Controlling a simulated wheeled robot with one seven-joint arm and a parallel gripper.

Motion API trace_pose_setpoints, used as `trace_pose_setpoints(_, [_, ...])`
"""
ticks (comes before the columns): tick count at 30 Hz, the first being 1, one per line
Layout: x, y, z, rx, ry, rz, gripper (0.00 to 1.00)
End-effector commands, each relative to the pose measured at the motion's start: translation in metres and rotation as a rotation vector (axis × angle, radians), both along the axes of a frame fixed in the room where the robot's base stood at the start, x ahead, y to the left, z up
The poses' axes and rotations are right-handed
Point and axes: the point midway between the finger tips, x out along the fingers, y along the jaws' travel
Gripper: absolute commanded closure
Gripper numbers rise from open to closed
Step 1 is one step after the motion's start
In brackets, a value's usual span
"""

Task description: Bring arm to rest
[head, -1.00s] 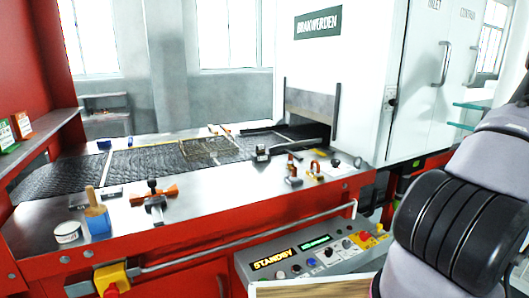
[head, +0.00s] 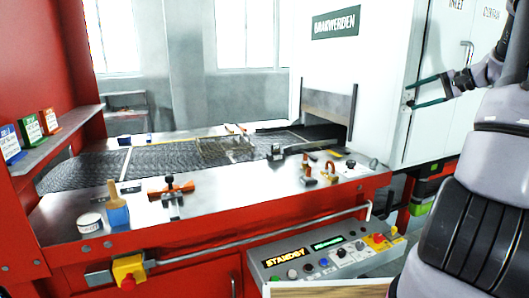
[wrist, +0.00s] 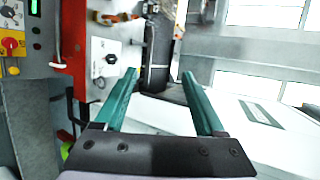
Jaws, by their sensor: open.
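My gripper (head: 428,92) is at the right of the head view, in front of the white cabinet (head: 378,75). Its two green fingers are spread apart and point left, with nothing seen between them. In the wrist view the gripper (wrist: 170,95) shows both fingers apart, with the machine's deck and mesh belt opening beyond. My arm's grey and black links fill the right edge of the head view.
A red machine with a black mesh belt (head: 85,170) spans the middle. Its metal deck holds a brush (head: 117,212), a white tin (head: 90,222), an orange-handled clamp (head: 172,190) and small clamps (head: 318,170). A control panel (head: 325,255) reads STANDBY. A wire basket (head: 225,150) sits on the belt.

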Motion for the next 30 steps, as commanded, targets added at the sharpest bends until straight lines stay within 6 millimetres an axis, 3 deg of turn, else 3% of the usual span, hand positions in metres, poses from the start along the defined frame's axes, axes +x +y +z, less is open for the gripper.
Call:
trace_pose_setpoints(1, [-0.01,0.039,0.012,-0.058,0.031,0.049,0.28])
trace_pose_setpoints(3, [-0.027,0.079,0.02,-0.135,0.079,0.096,0.28])
trace_pose_setpoints(6, [-0.058,0.13,0.028,-0.25,0.132,0.152,0.28])
trace_pose_setpoints(12, [-0.132,0.204,0.038,-0.484,0.17,0.225,0.28])
trace_pose_setpoints(16, [-0.182,0.233,0.04,-0.628,0.147,0.247,0.28])
trace_pose_setpoints(21, [-0.241,0.253,0.038,-0.786,0.073,0.254,0.28])
trace_pose_setpoints(25, [-0.27,0.257,0.034,-0.861,0.012,0.249,0.28])
trace_pose_setpoints(30, [-0.286,0.258,0.031,-0.903,-0.033,0.243,0.28])
